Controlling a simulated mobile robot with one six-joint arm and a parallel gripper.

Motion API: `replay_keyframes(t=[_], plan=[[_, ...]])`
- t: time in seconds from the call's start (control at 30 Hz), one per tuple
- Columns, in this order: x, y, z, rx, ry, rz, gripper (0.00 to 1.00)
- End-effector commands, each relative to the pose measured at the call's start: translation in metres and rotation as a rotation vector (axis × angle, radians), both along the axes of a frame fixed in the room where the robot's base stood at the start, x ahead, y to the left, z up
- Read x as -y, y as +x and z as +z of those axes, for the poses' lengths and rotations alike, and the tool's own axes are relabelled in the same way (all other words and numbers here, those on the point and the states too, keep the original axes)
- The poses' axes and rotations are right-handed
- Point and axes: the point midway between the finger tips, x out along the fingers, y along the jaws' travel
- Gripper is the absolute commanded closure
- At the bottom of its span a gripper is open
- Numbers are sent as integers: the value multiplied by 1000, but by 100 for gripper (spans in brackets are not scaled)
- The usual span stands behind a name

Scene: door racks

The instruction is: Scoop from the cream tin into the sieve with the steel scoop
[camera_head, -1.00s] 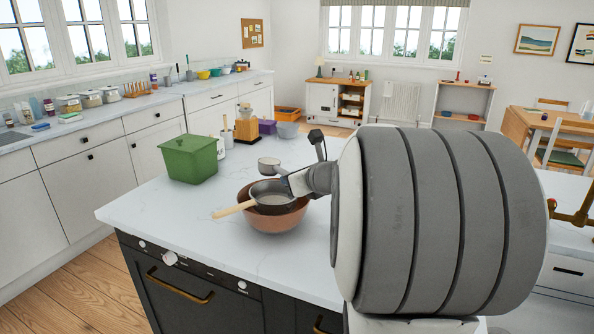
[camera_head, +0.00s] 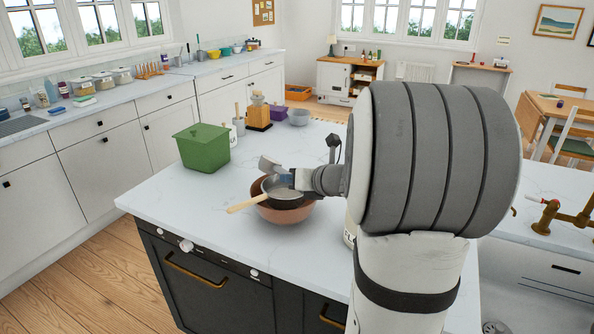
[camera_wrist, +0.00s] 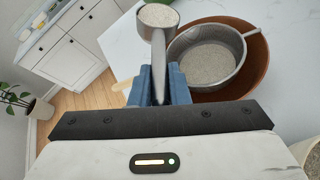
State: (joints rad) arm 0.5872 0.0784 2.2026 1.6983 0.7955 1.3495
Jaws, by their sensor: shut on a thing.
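My gripper (camera_wrist: 160,86) is shut on the handle of the steel scoop (camera_wrist: 158,38). In the wrist view the scoop's cup holds pale grainy stuff and is beside the sieve (camera_wrist: 205,60). The sieve rests in the copper bowl (camera_wrist: 262,62) with greyish grains inside. In the head view the scoop (camera_head: 268,164) is tilted above the sieve's far rim; its contents are hidden there.
Behind are a wooden block (camera_head: 257,114), a purple box (camera_head: 280,112) and a grey bowl (camera_head: 300,117). A brass tap (camera_head: 560,215) is at right. The island's front left is clear.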

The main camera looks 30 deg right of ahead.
Motion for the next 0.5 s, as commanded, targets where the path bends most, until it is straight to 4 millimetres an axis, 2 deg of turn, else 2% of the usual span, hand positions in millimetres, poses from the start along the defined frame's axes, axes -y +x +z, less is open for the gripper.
replay_keyframes(t=[0.5], plan=[[-5, 0, 5, -55, 279, -13, 100]])
